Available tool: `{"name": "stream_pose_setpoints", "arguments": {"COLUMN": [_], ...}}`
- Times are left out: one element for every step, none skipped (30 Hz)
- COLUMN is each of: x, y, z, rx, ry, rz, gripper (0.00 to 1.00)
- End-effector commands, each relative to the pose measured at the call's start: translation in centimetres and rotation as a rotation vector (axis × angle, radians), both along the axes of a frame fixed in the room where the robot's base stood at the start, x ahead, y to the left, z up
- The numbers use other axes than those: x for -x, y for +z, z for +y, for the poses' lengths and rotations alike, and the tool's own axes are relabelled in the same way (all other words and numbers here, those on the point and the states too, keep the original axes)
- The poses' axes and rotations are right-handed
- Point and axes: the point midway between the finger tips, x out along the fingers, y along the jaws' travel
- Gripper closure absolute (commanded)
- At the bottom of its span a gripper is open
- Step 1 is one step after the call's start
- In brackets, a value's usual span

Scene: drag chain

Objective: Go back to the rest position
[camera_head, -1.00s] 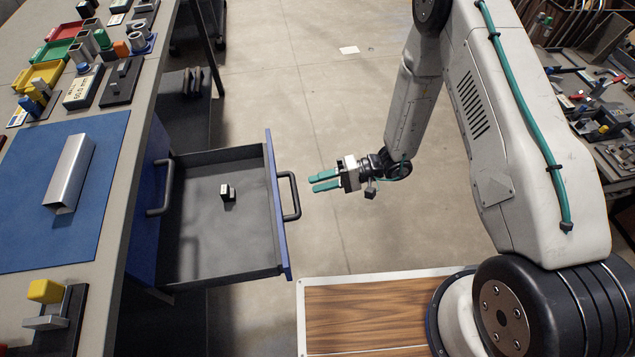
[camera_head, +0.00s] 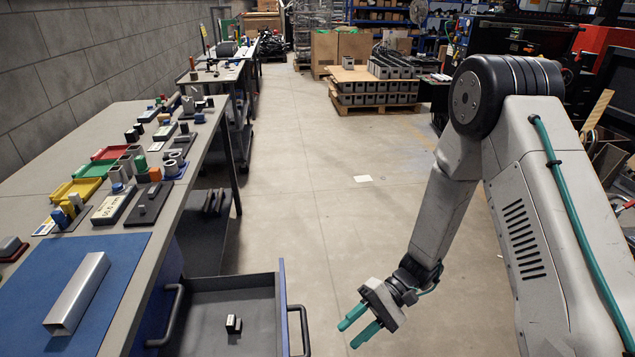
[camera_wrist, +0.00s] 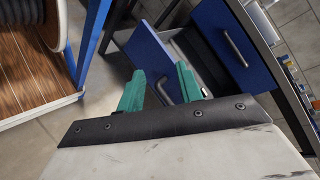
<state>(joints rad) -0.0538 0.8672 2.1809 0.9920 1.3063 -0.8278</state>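My gripper (camera_head: 360,326) hangs at the lower middle of the head view, right of the open drawer and over the floor. Its two teal fingers are apart with nothing between them. In the wrist view the fingers (camera_wrist: 160,88) also stand apart and empty. The arm is bent, with its elbow high at the right. The drawer (camera_head: 281,310) is pulled out from the workbench, and a small black-and-silver block (camera_head: 233,324) lies in it.
The workbench (camera_head: 135,215) along the left holds a blue mat (camera_head: 105,310) with a metal channel (camera_head: 78,293), coloured trays and small parts. The drawer's front handle (camera_head: 299,330) sticks out towards my gripper. Open floor (camera_head: 330,230) lies ahead. A loaded pallet (camera_head: 375,90) stands at the back.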

Motion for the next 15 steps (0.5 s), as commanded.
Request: {"name": "stream_pose_setpoints", "arguments": {"x": [0.2, 0.4, 0.8, 1.1, 1.4, 1.8, 2.0, 2.3, 2.7, 3.0, 3.3, 3.7, 4.0, 4.4, 4.8], "y": [1.9, 2.9, 4.3, 5.3, 6.3, 7.6, 8.5, 9.4, 10.6, 11.5, 12.3, 13.4, 14.2, 15.0, 16.0], "z": [-0.6, -1.1, -1.7, -2.2, -2.8, -3.4, -4.0, -4.5, -5.2, -5.7, -6.3, -7.0, -7.5, -8.0, -8.7], "rx": [0.036, 0.062, 0.1, 0.129, 0.16, 0.201, 0.232, 0.262, 0.304, 0.334, 0.364, 0.405, 0.436, 0.467, 0.508], "ry": [0.029, 0.049, 0.073, 0.09, 0.106, 0.125, 0.137, 0.149, 0.163, 0.171, 0.179, 0.187, 0.191, 0.195, 0.198], "rz": [-0.006, -0.005, -0.005, -0.008, -0.014, -0.021, -0.029, -0.038, -0.052, -0.064, -0.076, -0.096, -0.11, -0.126, -0.15], "gripper": [0.64, 0.64, 0.64, 0.64, 0.64, 0.64, 0.64, 0.64, 0.64, 0.64, 0.64, 0.64, 0.64, 0.64, 0.64]}}
